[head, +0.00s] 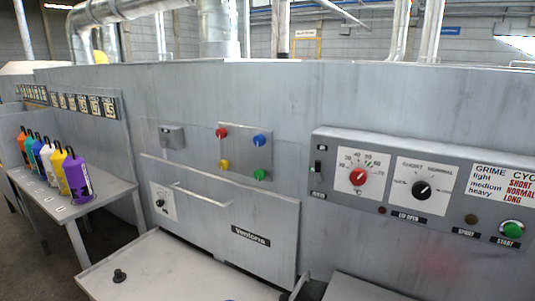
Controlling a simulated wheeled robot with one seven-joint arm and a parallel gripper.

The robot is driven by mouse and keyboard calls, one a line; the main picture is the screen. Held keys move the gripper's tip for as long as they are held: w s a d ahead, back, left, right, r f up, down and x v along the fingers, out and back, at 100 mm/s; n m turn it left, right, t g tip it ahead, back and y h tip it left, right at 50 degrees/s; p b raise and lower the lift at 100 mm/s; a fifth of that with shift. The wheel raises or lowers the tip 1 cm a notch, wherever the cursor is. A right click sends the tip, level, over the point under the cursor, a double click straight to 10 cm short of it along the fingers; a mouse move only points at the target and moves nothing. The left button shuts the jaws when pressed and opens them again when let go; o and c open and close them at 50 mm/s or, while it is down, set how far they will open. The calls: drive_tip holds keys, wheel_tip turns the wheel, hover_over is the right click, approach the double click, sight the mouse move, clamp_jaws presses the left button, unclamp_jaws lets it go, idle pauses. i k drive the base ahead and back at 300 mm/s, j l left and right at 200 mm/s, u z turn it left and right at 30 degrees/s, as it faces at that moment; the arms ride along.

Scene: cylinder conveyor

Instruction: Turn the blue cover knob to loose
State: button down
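A blue knob (259,140) sits at the upper right of a group of four coloured knobs on the grey machine wall. A red knob (221,132) is to its left, a yellow knob (223,164) is at the lower left and a green knob (260,174) is just below it. The blue knob is small here, and I cannot tell its turn position or any marking beside it. My gripper is not in view.
A drawer-like front (225,228) with a bar handle is below the knobs. A control panel (448,165) with dials juts out at the right. A side table (100,197) with coloured bottles stands at the left. A pale surface (165,265) fills the lower front.

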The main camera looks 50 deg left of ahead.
sight(259, 140)
drive_tip(key=u, duration=1.85)
